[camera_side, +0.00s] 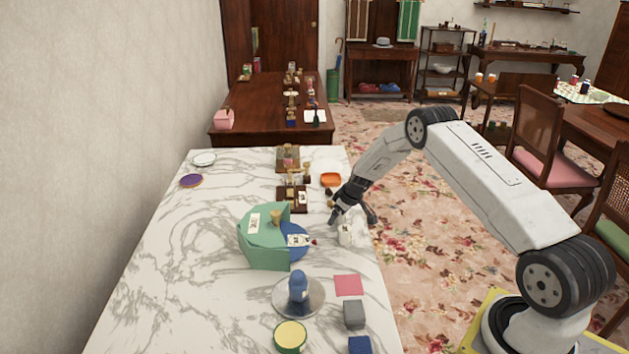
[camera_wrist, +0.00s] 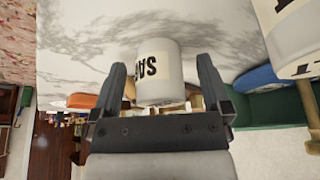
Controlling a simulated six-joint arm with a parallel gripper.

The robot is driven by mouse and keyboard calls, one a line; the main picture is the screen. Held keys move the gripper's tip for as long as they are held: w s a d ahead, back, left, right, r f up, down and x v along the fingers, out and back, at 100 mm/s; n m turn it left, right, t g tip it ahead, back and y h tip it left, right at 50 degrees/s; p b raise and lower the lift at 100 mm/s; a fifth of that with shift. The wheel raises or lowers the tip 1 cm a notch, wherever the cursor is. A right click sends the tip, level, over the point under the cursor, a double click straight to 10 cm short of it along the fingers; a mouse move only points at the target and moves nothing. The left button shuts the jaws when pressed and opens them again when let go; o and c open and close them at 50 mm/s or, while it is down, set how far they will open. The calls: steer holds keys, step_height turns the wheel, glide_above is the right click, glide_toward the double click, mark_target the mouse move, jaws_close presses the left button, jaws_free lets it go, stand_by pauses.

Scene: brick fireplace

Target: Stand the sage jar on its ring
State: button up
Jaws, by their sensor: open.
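The sage jar (camera_wrist: 155,72) is a white cylinder with a cream label whose visible letters start with SA. It lies between the two fingers of my gripper (camera_wrist: 161,68) in the wrist view, with gaps on both sides. In the side view the white jar (camera_side: 346,234) is on the marble counter near its right edge, just below my open gripper (camera_side: 352,216), which partly covers it. I cannot make out a ring for certain in either view.
A green holder (camera_side: 262,246) with a blue part stands left of the jar. Another labelled pale jar (camera_wrist: 290,38) shows close in the wrist view. An orange dish (camera_side: 331,180) lies behind; a silver disc (camera_side: 312,308) with a blue figure and a pink square (camera_side: 348,285) lie in front.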

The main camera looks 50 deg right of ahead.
jaws_close()
steer(key=shift+r, duration=0.15)
steer(key=shift+r, duration=0.85)
steer(key=s+a+r, duration=0.5)
steer(key=s+r, duration=0.6)
steer(key=s, duration=0.2)
stand_by(0.5)
